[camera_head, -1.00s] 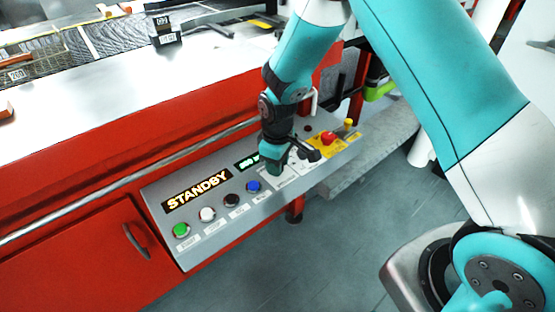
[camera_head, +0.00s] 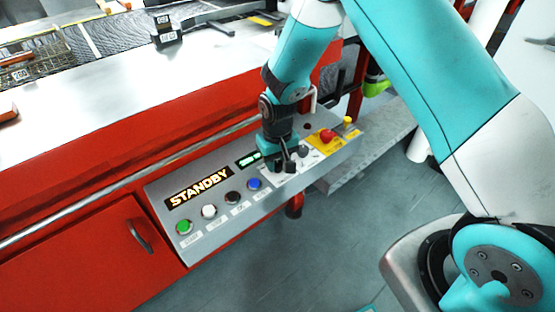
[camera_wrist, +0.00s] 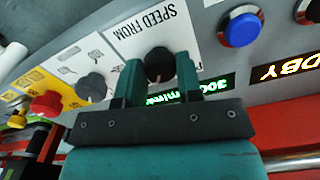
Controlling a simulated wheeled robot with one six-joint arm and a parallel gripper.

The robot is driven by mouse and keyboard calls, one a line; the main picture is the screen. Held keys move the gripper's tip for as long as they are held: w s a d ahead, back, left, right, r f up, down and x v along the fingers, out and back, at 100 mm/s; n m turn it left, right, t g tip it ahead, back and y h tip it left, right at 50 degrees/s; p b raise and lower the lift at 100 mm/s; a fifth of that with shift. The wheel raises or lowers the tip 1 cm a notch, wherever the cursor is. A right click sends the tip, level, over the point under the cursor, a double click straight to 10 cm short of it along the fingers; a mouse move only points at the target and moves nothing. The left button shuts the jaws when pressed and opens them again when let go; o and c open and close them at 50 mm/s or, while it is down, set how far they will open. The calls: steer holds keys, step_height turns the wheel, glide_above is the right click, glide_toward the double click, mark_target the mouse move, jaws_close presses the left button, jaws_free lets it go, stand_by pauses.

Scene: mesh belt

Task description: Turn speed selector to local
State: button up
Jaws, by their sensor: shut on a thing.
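The speed selector (camera_wrist: 158,64) is a black round knob on a white plate (camera_wrist: 150,25) marked "SPEED FROM" in the wrist view. My gripper (camera_wrist: 160,75) is shut on this knob, with one teal finger on each side of it. In the head view my gripper (camera_head: 283,160) is down at the control panel (camera_head: 225,222), and it mostly hides the selector. The knob's pointer position and the position labels cannot be read.
A second dark knob (camera_wrist: 91,87) is beside my gripper. A red emergency button (camera_head: 327,136) and a yellow part (camera_head: 348,121) lie to the right. Blue (camera_head: 254,184), black, white and green (camera_head: 184,227) buttons lie to the left. A display (camera_head: 200,187) reads "STANDBY".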

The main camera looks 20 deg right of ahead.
mark_target(278, 163)
stand_by(0.5)
steer(key=o, duration=0.9)
step_height(278, 163, up, 18)
steer(key=shift+f+p, duration=0.25)
steer(key=shift+p, duration=0.15)
steer(key=shift+r, duration=0.1)
steer(key=s+a+r+n+y+p, duration=0.1)
steer(key=s+r+n+p, duration=0.1)
steer(key=s+r, duration=0.4)
steer(key=s+a+r+n+y+p, duration=0.1)
steer(key=s+a+r+n+p, duration=0.1)
steer(key=s+r, duration=0.4)
steer(key=s+a+r+n+y+p, duration=0.1)
steer(key=s+r, duration=0.5)
steer(key=s, duration=0.7)
steer(key=shift+s+a+r+n+y+p, duration=0.1)
steer(key=shift+s+a+n+y+p, duration=0.15)
steer(key=shift+n+y+p, duration=0.55)
